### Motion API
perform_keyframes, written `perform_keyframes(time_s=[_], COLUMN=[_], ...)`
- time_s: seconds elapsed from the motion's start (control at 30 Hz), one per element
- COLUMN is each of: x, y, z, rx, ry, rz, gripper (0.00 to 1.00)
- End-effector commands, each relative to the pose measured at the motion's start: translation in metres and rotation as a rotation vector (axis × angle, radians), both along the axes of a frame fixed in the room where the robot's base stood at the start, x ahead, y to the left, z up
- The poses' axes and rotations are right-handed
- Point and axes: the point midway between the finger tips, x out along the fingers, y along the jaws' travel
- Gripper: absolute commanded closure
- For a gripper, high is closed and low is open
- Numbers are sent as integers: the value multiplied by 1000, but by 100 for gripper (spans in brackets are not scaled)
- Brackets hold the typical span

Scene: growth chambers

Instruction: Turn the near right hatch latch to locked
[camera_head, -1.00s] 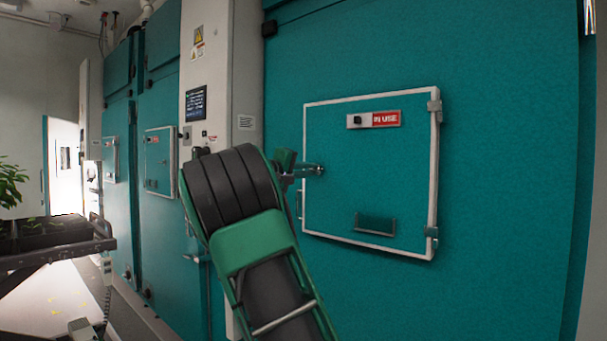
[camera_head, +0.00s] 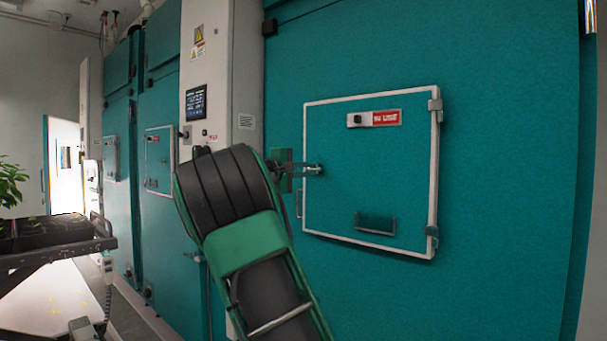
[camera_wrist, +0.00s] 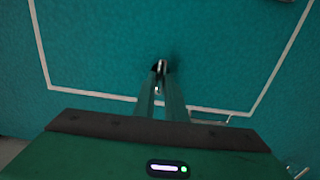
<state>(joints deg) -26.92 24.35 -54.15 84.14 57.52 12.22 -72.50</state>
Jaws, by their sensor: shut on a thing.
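The near right hatch (camera_head: 400,200) is a teal panel with a white frame on the large chamber door, and it is closed. Its latch (camera_wrist: 161,67) is a small metal piece near the frame's edge, mostly covered by my fingers in both views. My gripper (camera_head: 312,170) reaches the hatch from the left in the head view. In the wrist view, my gripper (camera_wrist: 160,80) has its two green fingers close together around the latch. The latch's exact angle is hard to tell.
A red and white sign plate (camera_head: 374,118) and a small teal holder (camera_head: 376,223) are on the hatch. Hinges (camera_head: 435,104) line its right side. A cart with plant trays (camera_head: 45,235) stands at left. Another hatch (camera_head: 159,160) lies farther back.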

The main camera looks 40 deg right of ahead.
Motion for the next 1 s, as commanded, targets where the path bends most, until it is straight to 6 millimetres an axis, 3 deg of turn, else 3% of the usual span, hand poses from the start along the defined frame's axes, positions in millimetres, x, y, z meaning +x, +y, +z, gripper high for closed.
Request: perform_keyframes(time_s=[0.17, 0.2, 0.27, 0.67, 1.0], x=[7, 7, 6, 2, 0], y=[4, 4, 4, 9, 66], z=[-3, -3, -3, -1, -2], rx=[3, 3, 3, 2, 4], ry=[6, 5, 5, 1, 2], rz=[15, 14, 13, 7, 11], gripper=[100, 80, 70, 70, 70])
